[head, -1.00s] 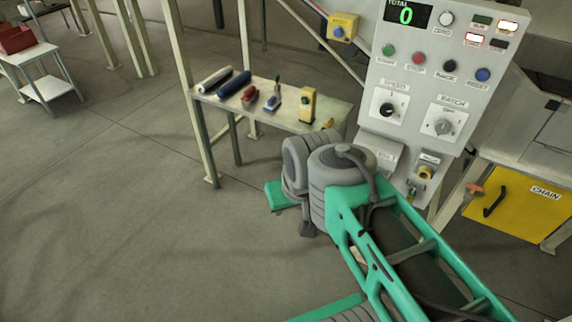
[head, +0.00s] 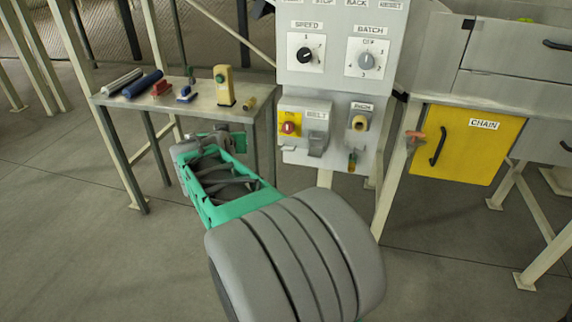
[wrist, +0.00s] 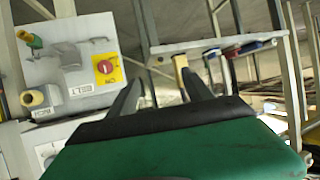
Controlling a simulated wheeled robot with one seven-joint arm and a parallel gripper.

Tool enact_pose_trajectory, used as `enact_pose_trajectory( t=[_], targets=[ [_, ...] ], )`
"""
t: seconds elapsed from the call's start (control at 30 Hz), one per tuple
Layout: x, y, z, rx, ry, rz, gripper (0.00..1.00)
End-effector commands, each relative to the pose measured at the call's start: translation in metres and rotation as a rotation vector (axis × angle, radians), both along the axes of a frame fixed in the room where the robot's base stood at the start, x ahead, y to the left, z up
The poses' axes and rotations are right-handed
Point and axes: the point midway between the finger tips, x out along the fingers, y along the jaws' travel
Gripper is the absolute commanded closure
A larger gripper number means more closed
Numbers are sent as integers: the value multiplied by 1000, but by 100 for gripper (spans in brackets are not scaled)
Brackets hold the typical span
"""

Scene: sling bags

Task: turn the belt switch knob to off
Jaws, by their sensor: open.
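The belt switch knob (head: 290,127) is a red knob on a yellow plate, on the lower left of the grey control panel, left of the BELT label. In the wrist view the picture is upside down, and the red knob (wrist: 105,67) sits on its yellow plate just left of the fingers. My gripper (wrist: 163,88) is open with nothing between its fingers, which point past the knob toward the small table. In the head view my gripper (head: 226,130) is small and partly hidden by my green arm link, left of the knob and apart from it.
A small table (head: 200,103) with rollers, stamps and a yellow block (head: 224,87) stands left of the panel. The speed dial (head: 304,53) and batch dial (head: 366,60) are above the knob. A brass-coloured inch knob (head: 359,122) is to its right. A yellow chain cabinet (head: 466,145) stands further right.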

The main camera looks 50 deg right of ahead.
Motion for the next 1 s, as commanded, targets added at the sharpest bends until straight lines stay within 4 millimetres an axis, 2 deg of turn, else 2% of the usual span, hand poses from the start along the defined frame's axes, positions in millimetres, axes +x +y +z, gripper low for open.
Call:
enact_pose_trajectory(
  t=[0.03, 0.1, 0.2, 0.3, 0.47, 0.8, 1.0],
  targets=[
    [-4, -35, -51, -52, -39, -67, 41],
    [-13, -78, -71, -139, -101, -150, 41],
    [-29, -123, -90, -253, -165, -235, 41],
    [-41, -150, -97, -333, -203, -282, 41],
    [-46, -167, -93, -378, -222, -305, 41],
    [-23, -221, -91, -377, -221, -304, 41],
    [-17, -233, -91, -376, -220, -301, 41]
  ],
)
